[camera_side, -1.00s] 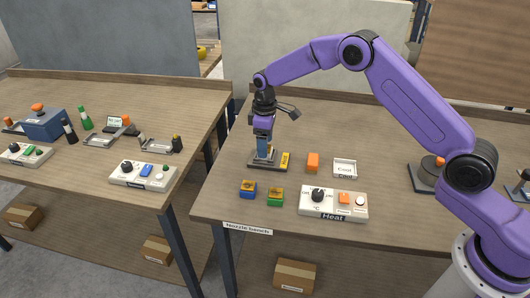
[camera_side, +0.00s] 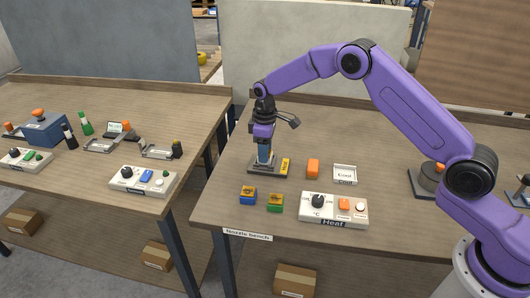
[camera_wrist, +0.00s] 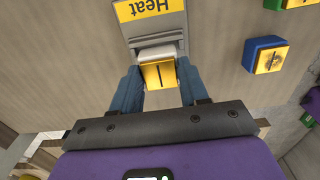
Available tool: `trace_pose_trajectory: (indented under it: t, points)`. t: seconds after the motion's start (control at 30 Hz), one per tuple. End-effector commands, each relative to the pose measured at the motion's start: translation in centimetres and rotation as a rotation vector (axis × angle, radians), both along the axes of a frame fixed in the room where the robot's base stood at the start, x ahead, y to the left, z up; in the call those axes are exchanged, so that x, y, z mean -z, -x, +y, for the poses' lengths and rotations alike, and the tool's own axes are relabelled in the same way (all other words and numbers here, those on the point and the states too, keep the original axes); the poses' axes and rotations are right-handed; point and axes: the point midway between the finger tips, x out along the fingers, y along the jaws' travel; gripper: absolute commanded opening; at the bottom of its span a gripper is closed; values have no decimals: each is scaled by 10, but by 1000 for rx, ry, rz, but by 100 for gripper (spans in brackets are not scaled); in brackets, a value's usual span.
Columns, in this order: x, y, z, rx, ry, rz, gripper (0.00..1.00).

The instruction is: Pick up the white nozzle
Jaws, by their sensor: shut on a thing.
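The white nozzle (camera_wrist: 156,53) is a small white block with a yellow face bearing a dark line, seen in the wrist view. It sits at the grey heat fixture, whose yellow "Heat" label (camera_wrist: 149,8) shows above it. My gripper (camera_wrist: 158,79) has its blue fingers on both sides of the nozzle and is shut on it. In the side view my gripper (camera_side: 264,162) points straight down at the heat fixture (camera_side: 257,172), and its fingers hide the nozzle there. I cannot tell whether the nozzle is clear of the fixture.
A blue nozzle (camera_side: 248,196) and a green nozzle (camera_side: 275,203) stand in front of the fixture. A Heat control box (camera_side: 333,210) sits near the front edge. Bench behind the fixture is clear.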

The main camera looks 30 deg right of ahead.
Motion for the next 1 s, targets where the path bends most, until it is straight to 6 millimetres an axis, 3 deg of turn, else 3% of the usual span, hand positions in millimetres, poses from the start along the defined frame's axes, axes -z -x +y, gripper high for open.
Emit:
trace_pose_trajectory:
  t: [0.27, 0.6, 1.0]
  points:
    - [-33, 3, -1, 0, -1, -3, 10]
    - [-89, 50, -10, 1, -1, -4, 10]
    - [-117, 117, -23, -1, -1, -2, 10]
